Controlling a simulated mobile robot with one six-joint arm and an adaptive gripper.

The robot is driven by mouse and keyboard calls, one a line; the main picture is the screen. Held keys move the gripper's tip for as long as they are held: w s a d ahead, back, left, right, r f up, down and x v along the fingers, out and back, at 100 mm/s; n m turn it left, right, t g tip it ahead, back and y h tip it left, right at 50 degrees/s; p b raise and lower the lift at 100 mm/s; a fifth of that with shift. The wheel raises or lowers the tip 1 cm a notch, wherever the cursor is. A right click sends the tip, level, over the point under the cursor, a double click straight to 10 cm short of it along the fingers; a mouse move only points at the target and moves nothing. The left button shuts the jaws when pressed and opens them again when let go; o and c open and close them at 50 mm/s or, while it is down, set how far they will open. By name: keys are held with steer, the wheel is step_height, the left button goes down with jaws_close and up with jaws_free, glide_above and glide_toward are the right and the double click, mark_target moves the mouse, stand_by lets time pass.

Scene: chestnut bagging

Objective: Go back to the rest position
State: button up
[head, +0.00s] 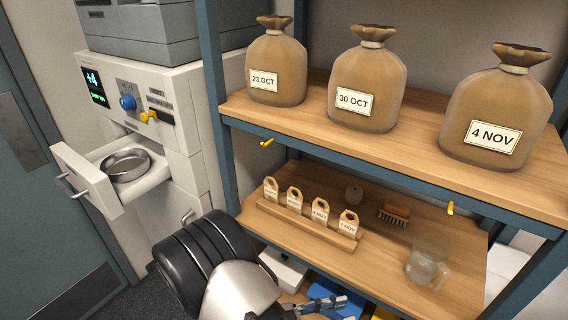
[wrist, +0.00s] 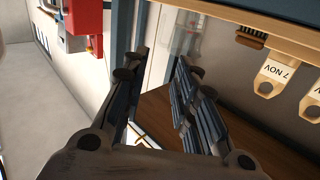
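My gripper (wrist: 162,62) fills the lower part of the wrist view. Its two dark ridged fingers stand apart with nothing held between them. In the head view my gripper (head: 328,304) shows only in part at the bottom edge, low in front of the shelf unit, with my arm's dark joint and pale link to its left. The rest position itself is not marked in either view.
The wooden shelves (head: 418,162) hold dated sacks (head: 366,92) above, and a tag rack (head: 310,221), brush (head: 395,214) and glass jug (head: 428,260) below. At left, an open drawer (head: 87,178) with a round metal dish (head: 126,165) juts from the white machine (head: 175,100).

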steer(key=w+a+r+n+t+y, duration=0.1)
steer(key=w+a+r+t+y, duration=0.1)
steer(key=w+y, duration=0.45)
steer(key=w+a+r+n+t+y, duration=0.1)
steer(key=w+a+r+t+y, duration=0.2)
steer(key=w, duration=0.7)
steer(key=a+r+n+t+y, duration=0.1)
steer(key=a+r+n+y, duration=0.45)
steer(key=r+y, duration=0.55)
steer(key=s+d+r+n+g, duration=0.2)
steer(key=s+r+n, duration=0.4)
steer(key=s, duration=0.5)
steer(key=s+d+n+g+h, duration=0.1)
steer(key=s+d, duration=0.4)
steer(key=s, duration=0.3)
steer(key=s+d+f+n+g+h, duration=0.1)
steer(key=s+d+g+h, duration=0.1)
steer(key=s+d, duration=0.4)
steer(key=shift+s+f, duration=0.15)
steer(key=shift+s, duration=0.8)
steer(key=shift+n, duration=0.25)
